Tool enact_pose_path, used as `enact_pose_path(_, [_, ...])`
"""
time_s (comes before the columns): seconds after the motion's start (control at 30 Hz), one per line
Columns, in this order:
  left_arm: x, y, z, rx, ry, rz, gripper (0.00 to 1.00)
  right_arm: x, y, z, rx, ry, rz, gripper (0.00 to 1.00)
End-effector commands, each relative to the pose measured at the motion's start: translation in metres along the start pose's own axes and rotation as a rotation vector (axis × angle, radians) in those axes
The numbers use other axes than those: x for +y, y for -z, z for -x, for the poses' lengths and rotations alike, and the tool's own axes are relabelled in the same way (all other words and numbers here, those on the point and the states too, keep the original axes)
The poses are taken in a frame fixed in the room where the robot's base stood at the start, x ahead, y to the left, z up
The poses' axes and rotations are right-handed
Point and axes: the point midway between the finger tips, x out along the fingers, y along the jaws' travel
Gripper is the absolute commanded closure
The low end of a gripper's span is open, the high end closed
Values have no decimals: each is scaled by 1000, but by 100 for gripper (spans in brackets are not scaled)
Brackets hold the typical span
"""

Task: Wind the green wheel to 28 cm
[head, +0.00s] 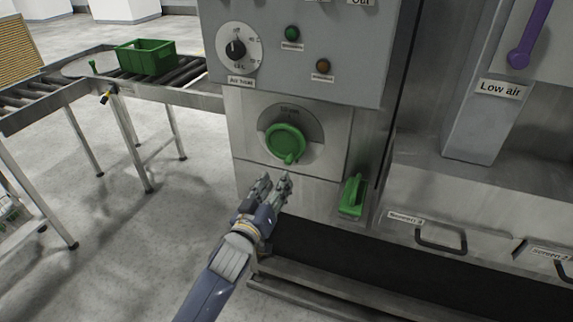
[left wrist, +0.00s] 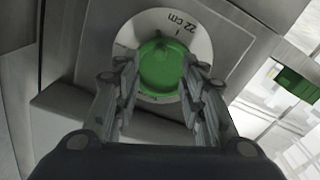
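The green wheel (head: 286,144) sits on a grey round dial plate (head: 312,124) on the front of the machine, with its small knob (head: 289,159) at the bottom. In the left wrist view the wheel (left wrist: 161,66) shows between the fingertips, and the dial plate (left wrist: 207,49) reads "22 cm". My left gripper (head: 275,178) is just below the wheel in the head view; it also shows in the left wrist view (left wrist: 156,68). Its fingers are apart with nothing held. Whether a fingertip touches the wheel I cannot tell. My right gripper is not in view.
A white dial (head: 238,50), a green button (head: 292,33) and a brown button (head: 323,66) are above. A green handle (head: 352,195) is right of the wheel. A roller conveyor (head: 180,78) with a green crate (head: 146,58) stands left. A purple lever (head: 530,35) is far right.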

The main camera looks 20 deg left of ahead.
Motion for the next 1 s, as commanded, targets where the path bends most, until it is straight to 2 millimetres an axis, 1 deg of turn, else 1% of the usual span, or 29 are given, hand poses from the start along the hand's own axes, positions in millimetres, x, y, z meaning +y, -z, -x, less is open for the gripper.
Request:
enact_pose_path(0.03, [2,3,-9,1,-1,-1,62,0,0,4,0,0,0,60])
enact_pose_path(0.1, [1,2,-21,0,0,-2,62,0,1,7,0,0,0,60])
enact_pose_path(0.3, [1,2,-54,0,0,-3,62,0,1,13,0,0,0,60])
enact_pose_path(0.5, [0,1,-76,0,0,-4,62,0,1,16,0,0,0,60])
enact_pose_path(0.7, [1,0,-85,0,0,-4,62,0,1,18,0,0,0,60])
enact_pose_path(0.97, [0,0,-86,0,0,-4,62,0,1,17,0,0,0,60])
enact_pose_path(1.0, [0,0,-86,0,0,-4,64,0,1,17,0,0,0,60])
